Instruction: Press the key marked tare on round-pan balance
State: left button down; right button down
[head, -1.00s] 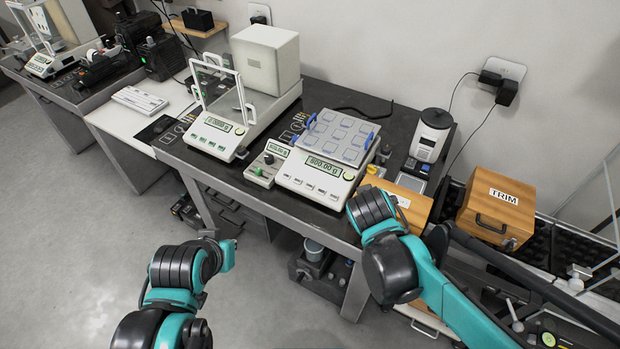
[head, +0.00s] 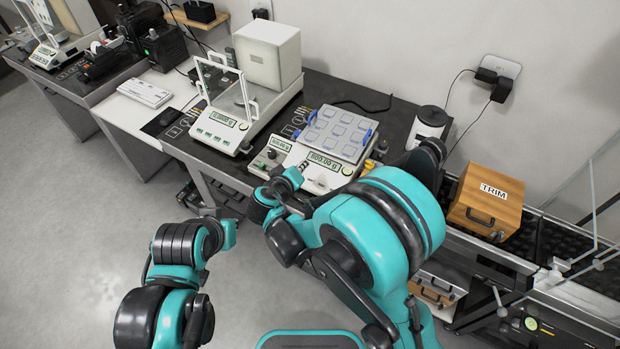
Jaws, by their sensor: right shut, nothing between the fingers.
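A balance with a glass draft shield (head: 218,131) stands left of centre on the dark table; its display is lit. To its right, a second balance (head: 317,178) reads about 500.00 g and bears a grey tray (head: 337,134) with blue handles. I cannot make out either pan's shape or the key markings. My right gripper (head: 303,167) is shut and empty, at the front left of the second balance, over its key area. The arm hides part of that front; touching or apart, I cannot tell.
A small control box (head: 270,157) with its own display sits between the balances. A white block (head: 268,55) stands behind. A dark-lidded white container (head: 427,124) is at right, near a wooden TRIM box (head: 485,200). Open floor lies at left.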

aim_at(310, 180)
jog(key=shift+f, duration=0.15)
jog(key=f+b, duration=0.2)
jog(key=w+d+f+b, duration=0.1)
jog(key=f+b, duration=0.1)
jog(key=f, duration=0.1)
jog(key=w+f+b, duration=0.1)
jog(key=f+b, duration=0.1)
jog(key=f, duration=0.1)
jog(key=shift+w+d+f, duration=0.1)
jog(key=shift+w+d, duration=0.05)
jog(key=shift+d, duration=0.05)
jog(key=shift+b, duration=0.3)
dwell(1.1)
jog(key=shift+w+f+b, duration=0.1)
jog(key=shift+f+b, duration=0.25)
jog(key=shift+b, duration=0.05)
jog(key=shift+w+d+f+b, duration=0.1)
jog(key=shift+f+b, duration=0.25)
dwell(0.6)
jog(key=shift+r, duration=0.15)
jog(key=shift+s+r+p, duration=0.2)
jog(key=shift+r+p, duration=0.25)
jog(key=shift+r, duration=0.15)
jog(key=shift+r, duration=0.1)
